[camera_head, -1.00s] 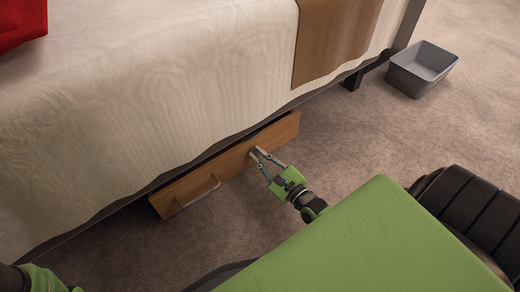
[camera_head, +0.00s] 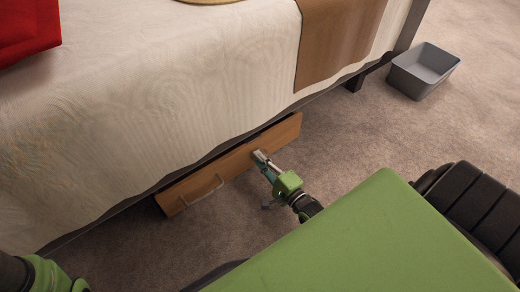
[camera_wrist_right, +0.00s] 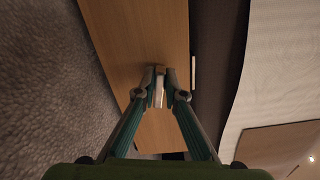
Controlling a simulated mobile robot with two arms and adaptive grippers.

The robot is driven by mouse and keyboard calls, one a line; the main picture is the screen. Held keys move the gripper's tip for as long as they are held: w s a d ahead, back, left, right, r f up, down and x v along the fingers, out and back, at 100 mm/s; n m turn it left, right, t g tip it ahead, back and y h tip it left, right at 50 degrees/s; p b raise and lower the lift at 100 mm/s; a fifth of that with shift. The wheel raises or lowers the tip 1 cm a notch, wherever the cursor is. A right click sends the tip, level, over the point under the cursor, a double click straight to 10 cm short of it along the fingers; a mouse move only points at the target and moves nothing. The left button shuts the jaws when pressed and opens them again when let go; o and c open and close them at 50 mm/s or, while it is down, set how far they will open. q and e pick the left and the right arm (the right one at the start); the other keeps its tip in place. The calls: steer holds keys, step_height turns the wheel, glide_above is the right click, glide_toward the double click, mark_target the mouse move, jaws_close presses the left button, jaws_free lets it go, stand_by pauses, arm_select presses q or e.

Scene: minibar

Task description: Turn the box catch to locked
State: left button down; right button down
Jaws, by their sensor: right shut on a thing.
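The wooden under-bed box (camera_head: 235,165) shows its long front panel below the bed, with a metal bar handle (camera_head: 207,190) toward its left. My right gripper (camera_head: 258,156) is at the upper right part of this panel, shut on the small box catch. In the right wrist view its two fingertips (camera_wrist_right: 159,84) close on the catch, a narrow pale piece (camera_wrist_right: 159,97) against the wood panel (camera_wrist_right: 135,35). The fingers hide most of the catch, so its setting cannot be read. Only a green and dark part of my left arm shows at the lower left; its fingers are out of view.
The bed (camera_head: 170,90) with its pale cover overhangs the box. A bed leg (camera_head: 354,82) and a grey bin (camera_head: 424,70) stand to the right. The carpet (camera_head: 350,125) in front of the box is clear.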

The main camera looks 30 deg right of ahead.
steer(key=shift+f+n, duration=0.15)
steer(key=shift+n, duration=1.05)
steer(key=c, duration=2.1)
jaws_free()
steer(key=shift+f, duration=0.1)
steer(key=shift+s, duration=0.1)
steer(key=s, duration=1.1)
steer(key=shift+s+d, duration=0.4)
steer(key=shift+d, duration=0.05)
